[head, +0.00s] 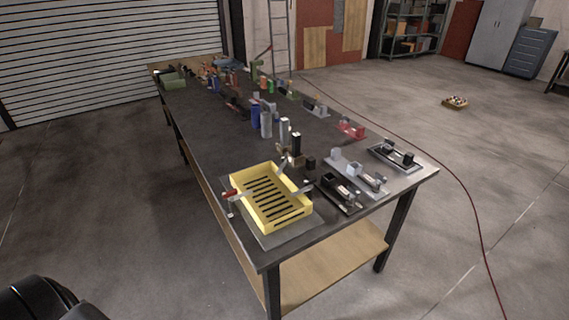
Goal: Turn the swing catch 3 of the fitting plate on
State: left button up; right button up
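A yellow slotted tray (261,219) sits on a flat grey plate (283,238) at the near end of the dark workbench. The grey plate may be the fitting plate; I cannot tell for certain. Small catch-like metal parts stand at the tray's edges: a red-tipped one (230,194) at the left, a light one (279,166) at the far side and another light one (300,189) at the right. No numbers are readable, so I cannot tell which is catch 3 or how it is turned. Neither of my grippers is in view.
Right of the tray are a black fixture (338,196), a light grey fixture (359,173) and another dark fixture (396,157). Upright cylinders (266,124) and many small parts crowd the bench further back. The floor around the bench is mostly clear; a red cable (470,215) lies at the right.

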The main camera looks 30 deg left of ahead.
aim_at(283, 160)
jog(key=u, duration=0.05)
jog(key=k, duration=1.2)
jog(key=z, duration=0.6)
jog(key=i, duration=1.5)
jog(key=u, duration=0.65)
